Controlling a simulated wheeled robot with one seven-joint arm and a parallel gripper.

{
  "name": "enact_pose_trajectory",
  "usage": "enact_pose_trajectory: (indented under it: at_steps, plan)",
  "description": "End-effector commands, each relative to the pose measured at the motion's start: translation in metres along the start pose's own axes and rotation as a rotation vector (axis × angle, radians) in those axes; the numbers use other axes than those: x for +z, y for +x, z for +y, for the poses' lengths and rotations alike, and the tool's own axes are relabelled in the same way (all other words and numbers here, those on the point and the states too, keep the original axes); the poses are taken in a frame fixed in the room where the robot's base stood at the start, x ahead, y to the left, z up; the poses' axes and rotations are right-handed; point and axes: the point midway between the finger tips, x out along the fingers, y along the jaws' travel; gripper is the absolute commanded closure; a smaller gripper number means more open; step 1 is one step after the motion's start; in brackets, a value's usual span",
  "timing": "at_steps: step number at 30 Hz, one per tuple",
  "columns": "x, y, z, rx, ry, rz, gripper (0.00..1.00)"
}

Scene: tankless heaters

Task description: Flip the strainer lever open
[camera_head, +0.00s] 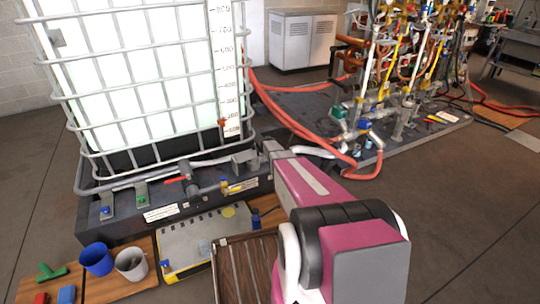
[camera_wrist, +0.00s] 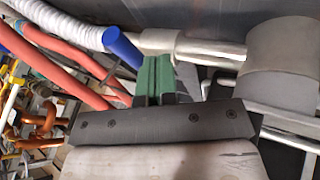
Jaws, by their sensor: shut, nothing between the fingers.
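A blue lever-like handle (camera_wrist: 122,48) sits on a silver pipe (camera_wrist: 205,48) in the wrist view, between a white ribbed hose and a large grey cylindrical body (camera_wrist: 288,50). I cannot tell for certain that it is the strainer lever. In the head view my arm hides part of the area.
A caged white tank (camera_head: 82,97) stands behind the fitting. Orange-red hoses (camera_head: 290,120) and a pipe rack (camera_head: 395,75) are to the right. A blue cup (camera_head: 96,259), a grey cup (camera_head: 131,264) and a grey case (camera_head: 205,240) are in front. Open floor lies left.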

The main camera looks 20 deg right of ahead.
Motion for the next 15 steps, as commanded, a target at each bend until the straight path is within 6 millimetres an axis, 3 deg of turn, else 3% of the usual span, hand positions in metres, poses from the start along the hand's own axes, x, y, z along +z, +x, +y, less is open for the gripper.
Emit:
enact_pose_trajectory:
  at_steps: [5, 15]
  plan:
    - [0.0016, 0.0106, 0.0145, -0.001, 0.001, -0.001, 1.0]
    - [0.002, 0.0111, 0.0161, -0.001, 0.0, 0.0, 1.0]
